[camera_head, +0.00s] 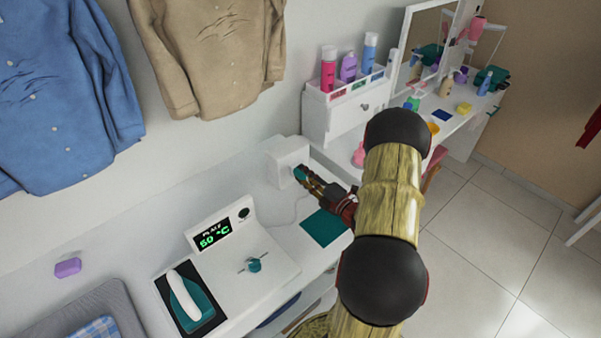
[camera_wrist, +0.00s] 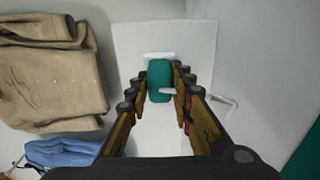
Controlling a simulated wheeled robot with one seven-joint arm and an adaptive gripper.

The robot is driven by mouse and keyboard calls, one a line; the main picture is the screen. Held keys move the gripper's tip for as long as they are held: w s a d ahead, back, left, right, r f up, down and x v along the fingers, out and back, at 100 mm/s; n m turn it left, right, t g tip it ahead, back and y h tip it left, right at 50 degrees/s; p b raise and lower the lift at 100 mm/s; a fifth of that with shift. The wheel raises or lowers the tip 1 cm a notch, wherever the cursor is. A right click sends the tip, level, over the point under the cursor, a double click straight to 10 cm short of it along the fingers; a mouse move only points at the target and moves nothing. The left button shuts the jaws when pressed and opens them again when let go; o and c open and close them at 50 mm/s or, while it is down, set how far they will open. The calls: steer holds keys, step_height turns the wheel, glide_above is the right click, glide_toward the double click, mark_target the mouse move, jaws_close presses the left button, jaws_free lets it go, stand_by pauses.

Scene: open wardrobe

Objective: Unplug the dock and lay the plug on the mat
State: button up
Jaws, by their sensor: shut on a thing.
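The dock (camera_head: 205,285) is a white station with a green "PLATE 50 °C" display, a teal knob and a white-and-teal iron on a dark rest. The plug (camera_head: 300,174) is teal and sits at the front of a white socket box (camera_head: 285,155). A thin pale cord runs near it toward the dock. My gripper (camera_head: 306,178) is shut on the plug. In the wrist view the teal plug (camera_wrist: 160,78) lies between both fingers (camera_wrist: 160,90), against the white box (camera_wrist: 205,50). I cannot tell whether it is still seated. The teal mat (camera_head: 324,228) lies bare on the counter below my gripper.
A white organiser (camera_head: 345,110) with several bottles stands right of the socket box, with a mirrored vanity (camera_head: 450,115) beyond. A blue shirt (camera_head: 60,95) and a tan shirt (camera_head: 210,50) hang on the wall. A purple block (camera_head: 68,267) is at the left.

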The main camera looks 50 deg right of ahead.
jaws_close()
steer(key=shift+s+a+p, duration=0.15)
steer(key=shift+s+p, duration=0.7)
steer(key=shift+s, duration=0.5)
stand_by(1.2)
steer(key=shift+s+a+p, duration=0.15)
steer(key=shift+s+p, duration=0.65)
steer(key=shift+s, duration=1.1)
steer(key=shift+w, duration=0.1)
